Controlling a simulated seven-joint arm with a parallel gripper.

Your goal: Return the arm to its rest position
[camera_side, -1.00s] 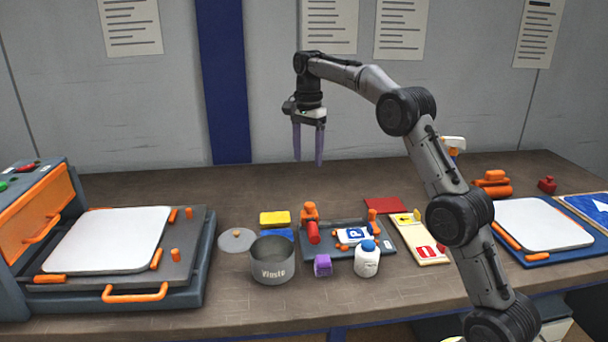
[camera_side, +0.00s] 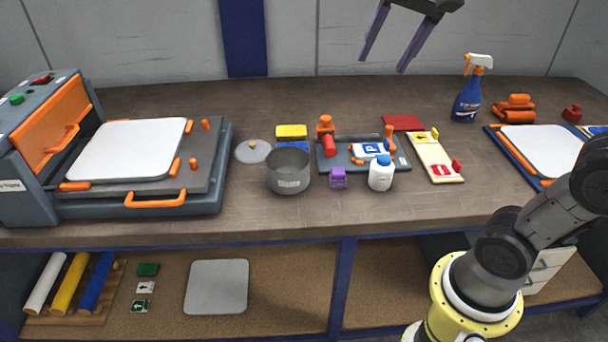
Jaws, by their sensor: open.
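My gripper (camera_side: 384,60) is at the top of the view, its two purple fingers apart with nothing between them. It hangs well above the back of the bench (camera_side: 290,100), clear of everything on it. The upper part of my arm is out of the picture. My yellow base and lower arm show at the bottom right.
On the bench are a press with a white plate (camera_side: 128,148), a grey pot (camera_side: 289,172), its lid (camera_side: 252,151), a purple block (camera_side: 338,178), a white bottle (camera_side: 380,173), a sign fixture (camera_side: 336,163), a sign board (camera_side: 438,160), a blue spray bottle (camera_side: 468,98) and a second white plate (camera_side: 546,147).

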